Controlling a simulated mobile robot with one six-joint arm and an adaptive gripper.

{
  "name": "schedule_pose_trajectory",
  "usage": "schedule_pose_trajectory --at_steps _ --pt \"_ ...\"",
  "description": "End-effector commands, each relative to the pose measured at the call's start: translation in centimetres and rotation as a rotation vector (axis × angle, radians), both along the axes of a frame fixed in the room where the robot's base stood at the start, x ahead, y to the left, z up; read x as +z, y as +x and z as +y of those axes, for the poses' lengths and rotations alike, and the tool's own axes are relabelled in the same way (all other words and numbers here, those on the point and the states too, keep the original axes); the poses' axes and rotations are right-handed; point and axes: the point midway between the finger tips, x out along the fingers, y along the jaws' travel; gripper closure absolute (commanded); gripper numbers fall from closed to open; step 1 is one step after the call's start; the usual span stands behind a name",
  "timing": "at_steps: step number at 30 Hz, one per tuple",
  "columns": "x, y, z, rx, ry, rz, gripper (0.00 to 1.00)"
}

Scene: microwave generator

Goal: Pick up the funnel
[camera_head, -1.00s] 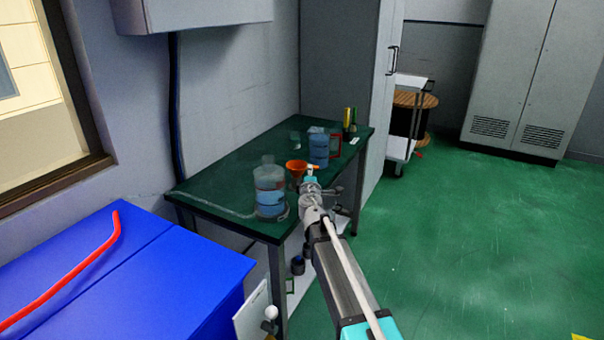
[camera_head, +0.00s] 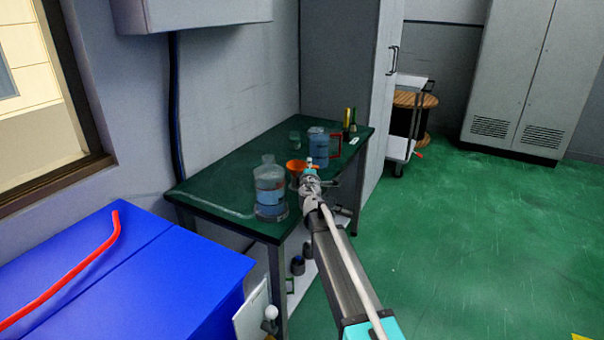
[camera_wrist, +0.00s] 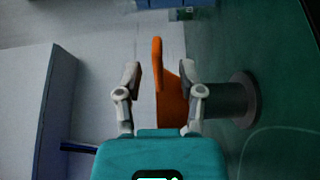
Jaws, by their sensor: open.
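The orange funnel (camera_head: 295,166) is on the green table (camera_head: 228,190), partly hidden behind my gripper in the head view. In the wrist view the funnel (camera_wrist: 170,88) shows edge-on between the two fingers, its rim upright in the picture and its cone to the right. My gripper (camera_wrist: 158,78) is open, with one finger on each side of the funnel. The right finger is close to the cone; I cannot tell whether it touches. In the head view my gripper (camera_head: 309,170) is at the table's right front edge.
A clear bottle with blue liquid (camera_head: 270,190) stands left of the funnel. A blue container with a red handle (camera_head: 320,146) stands behind it. A grey cylinder (camera_wrist: 230,100) is right of the funnel in the wrist view. Green floor (camera_head: 480,240) is clear at right.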

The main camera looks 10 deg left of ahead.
Motion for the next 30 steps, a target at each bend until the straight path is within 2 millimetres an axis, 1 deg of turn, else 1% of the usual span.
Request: schedule_pose_trajectory --at_steps 11,12,17,18,20,30 --pt "0.00 -0.04 -0.01 0.000 0.000 0.000 0.50" --pt "0.00 -0.04 -0.01 0.000 0.000 0.000 0.52" --pt "0.00 -0.04 -0.02 0.000 0.000 0.000 0.82" --pt "0.00 -0.04 -0.02 0.000 0.000 0.000 0.89" --pt "0.00 -0.04 -0.03 -0.001 0.000 0.000 1.00" --pt "0.00 -0.04 0.00 0.000 0.000 0.000 1.00"
